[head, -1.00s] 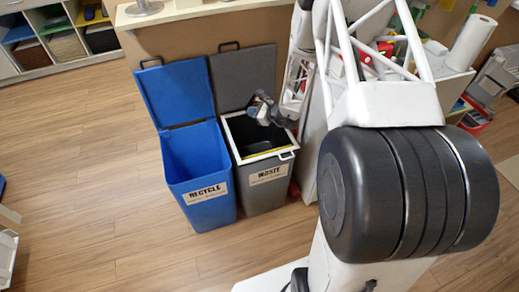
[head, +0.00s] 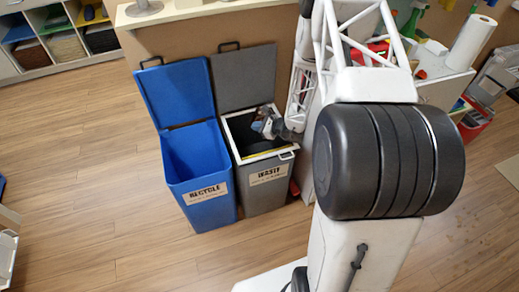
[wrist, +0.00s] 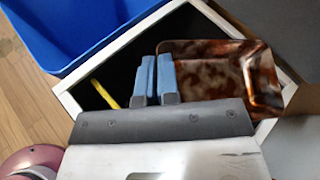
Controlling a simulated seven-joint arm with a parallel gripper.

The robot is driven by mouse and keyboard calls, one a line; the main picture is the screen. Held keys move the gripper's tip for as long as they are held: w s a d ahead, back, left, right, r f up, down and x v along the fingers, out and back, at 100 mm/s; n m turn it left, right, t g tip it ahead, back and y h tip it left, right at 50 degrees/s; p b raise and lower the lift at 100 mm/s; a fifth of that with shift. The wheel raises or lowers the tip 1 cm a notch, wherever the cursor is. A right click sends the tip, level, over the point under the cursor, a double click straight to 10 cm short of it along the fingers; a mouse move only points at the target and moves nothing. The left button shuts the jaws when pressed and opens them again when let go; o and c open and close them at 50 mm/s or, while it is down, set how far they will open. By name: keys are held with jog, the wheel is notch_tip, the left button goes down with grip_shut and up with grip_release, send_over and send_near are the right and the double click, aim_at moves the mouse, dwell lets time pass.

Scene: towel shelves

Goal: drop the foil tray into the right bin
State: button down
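The foil tray (wrist: 215,75) is a shiny, mottled brown shallow tray in the wrist view. My gripper (wrist: 156,75) has two blue fingers close together, and the tray's left rim runs between them, so it looks shut on that rim. The right bin is the grey bin labelled WASTE (head: 265,190), with its lid up. Its white rim also shows in the wrist view (wrist: 72,103). The gripper in the head view (head: 267,125) is over the bin's opening. The tray lies over the opening's right part in the wrist view; I cannot clearly make it out in the head view.
A counter panel (head: 180,40) is behind the bins. A white cabinet with a paper towel roll (head: 472,42) is at right.

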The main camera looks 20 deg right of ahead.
jog(key=shift+f, duration=0.15)
jog(key=shift+f, duration=2.85)
jog(key=c, duration=1.3)
grip_release()
jog(key=shift+v, duration=3.9)
